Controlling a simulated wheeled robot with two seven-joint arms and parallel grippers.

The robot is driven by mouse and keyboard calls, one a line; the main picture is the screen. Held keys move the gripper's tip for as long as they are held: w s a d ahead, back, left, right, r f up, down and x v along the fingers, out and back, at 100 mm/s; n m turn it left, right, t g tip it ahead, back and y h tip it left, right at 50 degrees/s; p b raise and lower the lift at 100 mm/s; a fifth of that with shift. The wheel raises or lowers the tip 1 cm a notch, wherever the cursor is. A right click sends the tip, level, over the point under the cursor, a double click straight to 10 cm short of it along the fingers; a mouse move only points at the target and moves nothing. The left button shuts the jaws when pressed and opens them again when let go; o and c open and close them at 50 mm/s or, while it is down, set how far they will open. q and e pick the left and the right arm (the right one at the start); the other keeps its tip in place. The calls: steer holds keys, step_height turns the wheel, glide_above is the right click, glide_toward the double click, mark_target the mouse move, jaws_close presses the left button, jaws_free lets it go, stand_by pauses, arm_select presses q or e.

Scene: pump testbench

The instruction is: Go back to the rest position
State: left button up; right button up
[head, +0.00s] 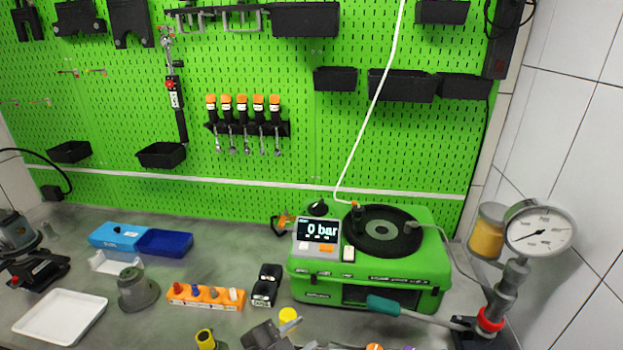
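I cannot clearly make out the fingers of my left gripper in the head view. A dark device with a red part (38,267) sits at the left edge, and I cannot tell if it is mine. My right gripper is not in view. No object is seen held. The green pump test unit (425,268) stands on the grey bench, and its display (318,230) reads 0 bar. A white hose runs up from it.
A round pressure gauge (540,231) stands at the right by the tiled wall. Blue trays (140,238), a white tray (60,317), a grey pump part (138,290) and an orange holder (205,297) lie on the bench. The green pegboard (330,150) closes the back.

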arm_select(q)
steer(key=s+a+f+n+g+y, duration=0.35)
steer(key=s+a+f+n, duration=0.25)
steer(key=s+a+f, duration=0.35)
steer(key=s+a+f+n+g+y, duration=0.3)
steer(key=s+a+f+n+y, duration=0.3)
steer(key=s+a, duration=0.6)
step_height(320, 180, down, 35)
steer(key=g+h+b, duration=0.1)
steer(key=g+b, duration=0.1)
steer(key=b, duration=0.4)
steer(key=s+a+f+b, duration=0.1)
steer(key=s+f+b, duration=0.1)
steer(key=s+f, duration=0.6)
steer(key=s+a+f+b, duration=0.2)
steer(key=s+f, duration=0.6)
steer(key=f, duration=0.2)
steer(key=shift+s+a+f+g, duration=0.15)
steer(key=shift+s+a+g, duration=0.1)
steer(key=shift+g, duration=0.2)
